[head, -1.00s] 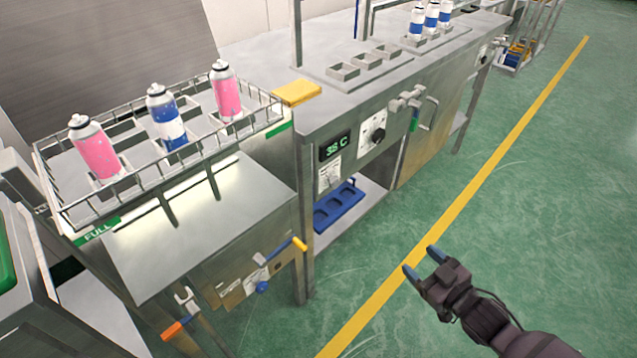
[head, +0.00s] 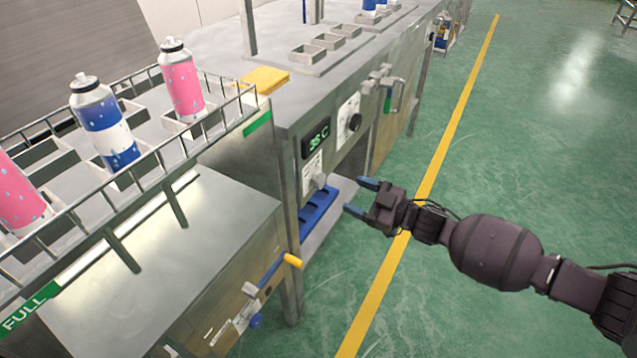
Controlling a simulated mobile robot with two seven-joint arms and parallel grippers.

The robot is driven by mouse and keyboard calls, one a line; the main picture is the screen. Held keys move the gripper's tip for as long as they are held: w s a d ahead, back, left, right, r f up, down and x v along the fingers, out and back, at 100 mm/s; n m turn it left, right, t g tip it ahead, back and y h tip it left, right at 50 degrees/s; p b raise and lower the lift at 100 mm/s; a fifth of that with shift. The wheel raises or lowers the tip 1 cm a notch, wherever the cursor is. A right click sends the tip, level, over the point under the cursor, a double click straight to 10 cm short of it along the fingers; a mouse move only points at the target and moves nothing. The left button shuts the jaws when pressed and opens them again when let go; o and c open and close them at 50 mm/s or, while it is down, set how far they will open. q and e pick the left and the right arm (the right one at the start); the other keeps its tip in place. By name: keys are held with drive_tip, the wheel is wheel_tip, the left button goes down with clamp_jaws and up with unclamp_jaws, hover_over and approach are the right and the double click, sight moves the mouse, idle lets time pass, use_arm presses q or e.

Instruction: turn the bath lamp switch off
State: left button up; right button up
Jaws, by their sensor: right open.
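The bath's front panel carries a temperature display (head: 316,138) with green digits. Below it is a small white labelled plate (head: 311,168) with a grey switch lever (head: 319,181) near its lower right; this looks like the lamp switch. Its label is too small to read, and I cannot tell its position. My right gripper (head: 360,197) is open and empty, its blue-tipped fingers pointing left towards the switch. In the picture it is a little right of the lever, apart from it. My left gripper is not in view.
A round dial (head: 350,122) and a valve handle (head: 385,85) sit right of the display. A blue tray (head: 318,212) lies on the shelf below. A wire rack (head: 150,165) with spray cans stands left. A yellow-handled lever (head: 292,261) sticks out lower left. Green floor is clear at right.

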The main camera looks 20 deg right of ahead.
sight(323, 183)
drive_tip(key=b+x, duration=0.1)
drive_tip(key=x, duration=0.6)
drive_tip(key=shift+w+a+f+b, duration=0.15)
drive_tip(key=shift+f+b, duration=0.1)
drive_tip(key=shift+b, duration=0.15)
drive_tip(key=shift+r+x, duration=0.2)
drive_tip(key=shift+x, duration=0.8)
drive_tip(key=c, duration=0.9)
